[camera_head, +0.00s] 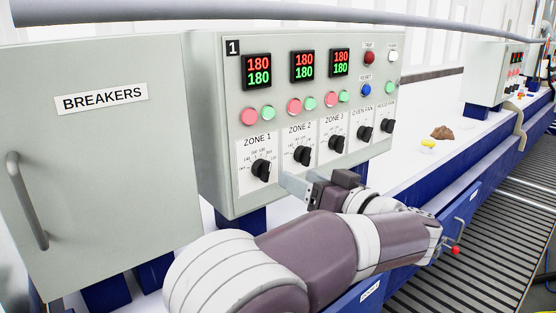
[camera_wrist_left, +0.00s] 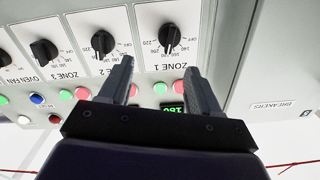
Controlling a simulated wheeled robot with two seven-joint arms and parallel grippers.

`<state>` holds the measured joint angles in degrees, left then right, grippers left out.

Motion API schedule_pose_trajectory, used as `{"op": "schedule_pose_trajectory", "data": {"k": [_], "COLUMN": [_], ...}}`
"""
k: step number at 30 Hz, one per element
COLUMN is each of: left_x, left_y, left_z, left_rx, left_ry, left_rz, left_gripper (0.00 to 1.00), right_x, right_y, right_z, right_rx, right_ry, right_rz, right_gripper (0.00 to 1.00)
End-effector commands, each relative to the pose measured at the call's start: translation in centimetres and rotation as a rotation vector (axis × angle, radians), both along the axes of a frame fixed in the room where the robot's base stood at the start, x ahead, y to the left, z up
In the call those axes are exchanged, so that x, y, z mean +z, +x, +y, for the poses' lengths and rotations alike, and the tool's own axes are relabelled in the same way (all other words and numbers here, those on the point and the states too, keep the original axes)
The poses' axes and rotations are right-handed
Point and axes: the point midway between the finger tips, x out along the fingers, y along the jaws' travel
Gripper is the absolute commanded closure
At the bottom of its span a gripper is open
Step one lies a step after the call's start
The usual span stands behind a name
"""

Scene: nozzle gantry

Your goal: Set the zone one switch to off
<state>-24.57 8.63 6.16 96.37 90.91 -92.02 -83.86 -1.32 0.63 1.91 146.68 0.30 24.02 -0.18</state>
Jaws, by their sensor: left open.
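The zone one switch (camera_head: 261,170) is a black rotary knob on a white plate labelled ZONE 1, at the lower left of the control panel. It also shows upside down in the wrist view (camera_wrist_left: 169,37). I cannot tell its exact setting. My left gripper (camera_head: 291,184) is just right of and slightly below this knob in the head view. In the wrist view the fingers of this gripper (camera_wrist_left: 158,65) are spread apart with nothing between them, and the knob stands clear beyond the fingertips. My right gripper is not in view.
The zone two (camera_head: 302,156) and zone three (camera_head: 336,145) knobs sit close to the right, with the oven fan knob (camera_head: 365,132) beyond. Lit buttons and displays are above. A BREAKERS cabinet (camera_head: 115,150) with a handle stands left. A grey pipe (camera_head: 250,15) runs above.

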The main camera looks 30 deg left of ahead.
Motion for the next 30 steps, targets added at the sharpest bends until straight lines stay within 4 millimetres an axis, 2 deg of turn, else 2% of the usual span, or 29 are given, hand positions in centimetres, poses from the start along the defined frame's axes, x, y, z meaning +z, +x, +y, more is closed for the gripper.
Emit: {"op": "schedule_pose_trajectory", "data": {"k": [1,3,9,13,20,21,23,24,26,30], "left_x": [0.7,0.6,0.4,0.1,0.0,0.0,0.0,0.0,0.0,0.0], "left_y": [0.4,1.1,2.6,3.0,3.1,3.0,3.0,3.0,3.0,3.0], "left_z": [1.4,3.0,6.4,7.2,7.3,7.3,7.3,7.3,7.3,7.3], "left_rx": [0.006,0.005,0.001,-0.001,-0.002,-0.002,-0.003,-0.003,-0.003,-0.001], "left_ry": [0.003,0.001,0.003,0.002,0.001,0.001,0.002,0.002,0.002,0.001], "left_rz": [0.002,0.003,0.0,-0.001,-0.001,-0.001,-0.002,-0.002,-0.002,-0.002], "left_gripper": [0.37,0.37,0.37,0.37,0.37,0.44,0.63,0.76,0.93,0.93], "right_x": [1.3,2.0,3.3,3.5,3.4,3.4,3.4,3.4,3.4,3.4], "right_y": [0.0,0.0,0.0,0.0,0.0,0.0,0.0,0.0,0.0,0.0], "right_z": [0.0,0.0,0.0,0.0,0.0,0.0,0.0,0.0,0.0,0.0], "right_rx": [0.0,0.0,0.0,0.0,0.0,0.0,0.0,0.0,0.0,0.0], "right_ry": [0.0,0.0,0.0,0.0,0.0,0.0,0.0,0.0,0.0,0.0], "right_rz": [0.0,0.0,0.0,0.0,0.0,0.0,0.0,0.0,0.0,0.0], "right_gripper": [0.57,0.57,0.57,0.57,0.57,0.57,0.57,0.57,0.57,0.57]}}
